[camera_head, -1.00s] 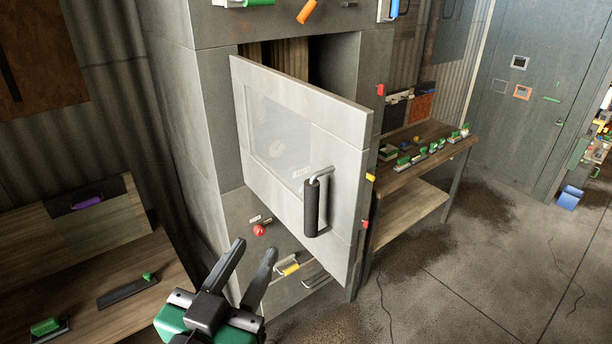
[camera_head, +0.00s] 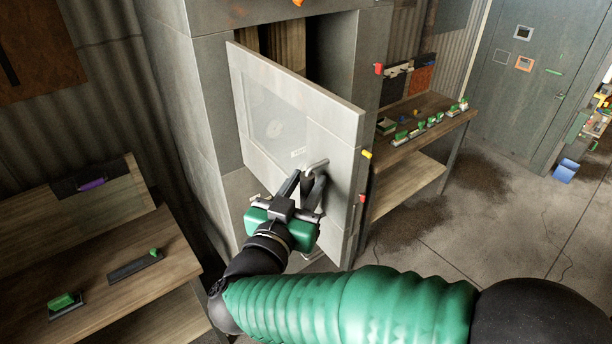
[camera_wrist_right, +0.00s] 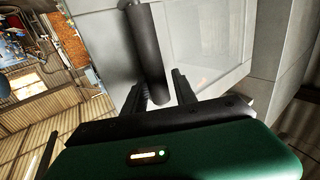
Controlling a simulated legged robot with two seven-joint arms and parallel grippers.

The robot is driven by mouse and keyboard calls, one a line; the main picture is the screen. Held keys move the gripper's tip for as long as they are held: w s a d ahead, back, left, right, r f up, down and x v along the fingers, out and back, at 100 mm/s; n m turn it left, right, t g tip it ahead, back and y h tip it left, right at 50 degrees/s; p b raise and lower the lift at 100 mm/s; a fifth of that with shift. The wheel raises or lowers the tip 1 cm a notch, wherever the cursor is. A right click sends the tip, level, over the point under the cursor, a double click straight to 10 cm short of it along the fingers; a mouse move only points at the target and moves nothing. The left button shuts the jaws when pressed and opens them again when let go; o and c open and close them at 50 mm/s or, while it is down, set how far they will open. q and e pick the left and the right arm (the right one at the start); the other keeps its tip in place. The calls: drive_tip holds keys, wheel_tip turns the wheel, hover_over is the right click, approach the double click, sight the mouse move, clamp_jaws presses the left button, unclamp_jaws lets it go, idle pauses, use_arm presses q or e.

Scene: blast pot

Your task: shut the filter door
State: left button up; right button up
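The filter door (camera_head: 340,135) is a pale grey panel with a window, standing ajar on the tall grey cabinet (camera_head: 205,110), hinged at the left in the head view. Its bar handle (camera_head: 314,166) is mostly hidden there behind my right gripper (camera_head: 308,178). In the right wrist view, the dark handle (camera_wrist_right: 147,45) runs down to between the two fingers of the gripper (camera_wrist_right: 160,86). The fingers are apart, one on each side of the handle's end; I cannot tell whether they touch it. My left gripper is not in view.
A wooden bench (camera_head: 130,250) with small green-topped items is at the left. Another workbench (camera_head: 410,165) with several green items stands right of the cabinet. The floor (camera_head: 480,240) at the right is mostly clear. My green-sleeved right arm crosses the lower front.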

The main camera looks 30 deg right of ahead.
drive_tip(key=shift+w+d, duration=0.1)
drive_tip(key=shift+d, duration=0.15)
drive_tip(key=shift+a, duration=0.1)
clamp_jaws()
idle(1.2)
